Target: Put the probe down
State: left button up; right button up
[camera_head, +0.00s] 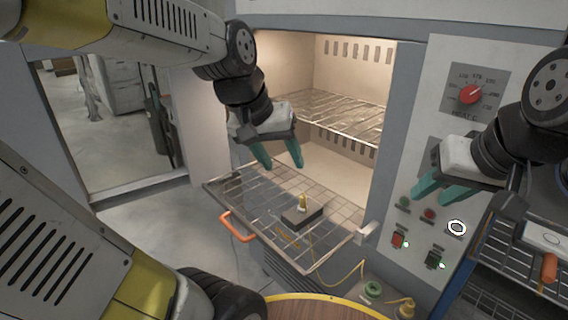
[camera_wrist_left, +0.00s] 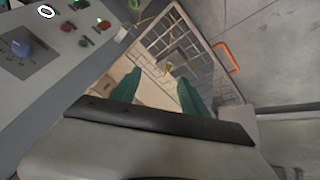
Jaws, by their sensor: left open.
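The probe (camera_head: 303,202), a small yellow piece, stands upright on a dark block (camera_head: 290,217) on the pulled-out wire rack (camera_head: 237,190). A thin yellow cable (camera_head: 345,278) runs down from the rack area at right. My left gripper (camera_head: 279,160) is open and empty above the rack, apart from the probe. In the left wrist view the probe (camera_wrist_left: 168,68) shows beyond and between the open green fingers (camera_wrist_left: 157,88). My right gripper (camera_head: 434,194) is in front of the control panel, its green fingers apart and nothing seen between them.
The lit oven chamber (camera_head: 330,150) is open, with another wire shelf (camera_head: 340,112) inside. A round wooden top (camera_head: 315,309) is at the bottom.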

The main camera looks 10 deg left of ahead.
pick_arm(q)
jog(key=s+t, duration=0.1)
jog(key=s, duration=0.5)
jog(key=shift+s+a+r+m+y, duration=0.15)
jog(key=shift+r+m+y, duration=0.15)
jog(key=shift+r+m, duration=0.15)
